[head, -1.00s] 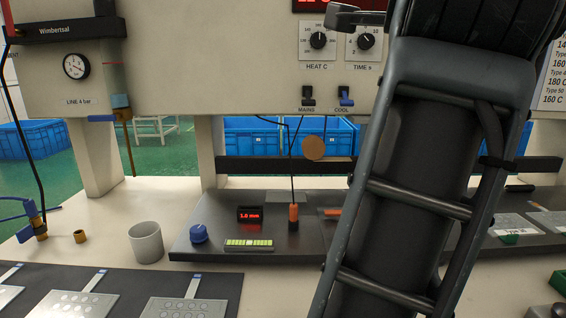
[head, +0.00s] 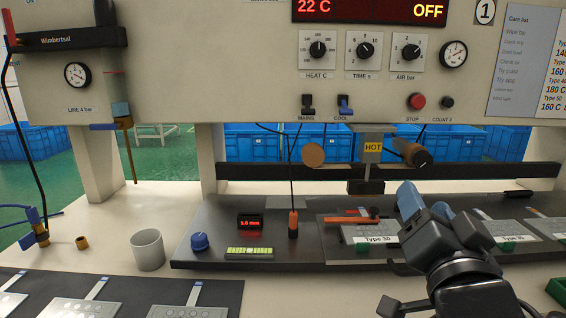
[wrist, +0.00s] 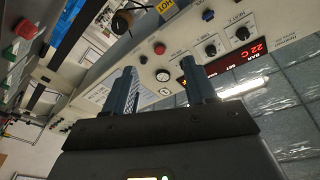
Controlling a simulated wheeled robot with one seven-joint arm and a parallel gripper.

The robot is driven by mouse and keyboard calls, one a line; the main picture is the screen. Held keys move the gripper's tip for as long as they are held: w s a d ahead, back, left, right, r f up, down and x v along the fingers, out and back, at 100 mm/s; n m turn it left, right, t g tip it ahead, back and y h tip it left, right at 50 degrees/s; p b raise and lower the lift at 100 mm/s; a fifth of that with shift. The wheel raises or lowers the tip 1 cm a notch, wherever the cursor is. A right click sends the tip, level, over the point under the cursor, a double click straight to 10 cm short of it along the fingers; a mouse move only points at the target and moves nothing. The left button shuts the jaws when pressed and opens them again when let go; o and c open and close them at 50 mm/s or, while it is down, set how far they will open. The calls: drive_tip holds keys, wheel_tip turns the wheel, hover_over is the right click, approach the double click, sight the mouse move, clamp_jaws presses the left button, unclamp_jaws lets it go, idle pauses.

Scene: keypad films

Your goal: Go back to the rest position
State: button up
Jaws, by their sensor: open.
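My gripper (head: 428,203) is at the right of the head view, above the front edge of the dark bench plate (head: 215,235). Its blue fingers point up and away from me. In the wrist view the two fingers (wrist: 163,90) stand well apart with nothing between them. Beyond them shows the control panel, with its red display (wrist: 243,54), tilted in the picture. In the head view the arm hides part of the plate behind the gripper.
A Type 30 film plate (head: 375,231) with an orange-handled tool (head: 347,220) lies left of my gripper. A HOT-labelled press head (head: 373,148) hangs behind. A grey cup (head: 148,250), blue knob (head: 199,242) and green strip (head: 250,252) stand left. A green block (head: 560,289) is at right.

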drive_tip(key=s+d+f+n+g+y+p, duration=0.3)
drive_tip(key=s+f+n, duration=0.4)
drive_tip(key=s+f, duration=1.05)
drive_tip(key=s+a+g, duration=0.1)
drive_tip(key=s, duration=2)
drive_tip(key=shift+s+r+n+g, duration=0.3)
drive_tip(key=shift+s+n, duration=0.05)
drive_tip(key=shift+n, duration=0.05)
drive_tip(key=shift+w+a, duration=0.1)
drive_tip(key=shift+a, duration=0.05)
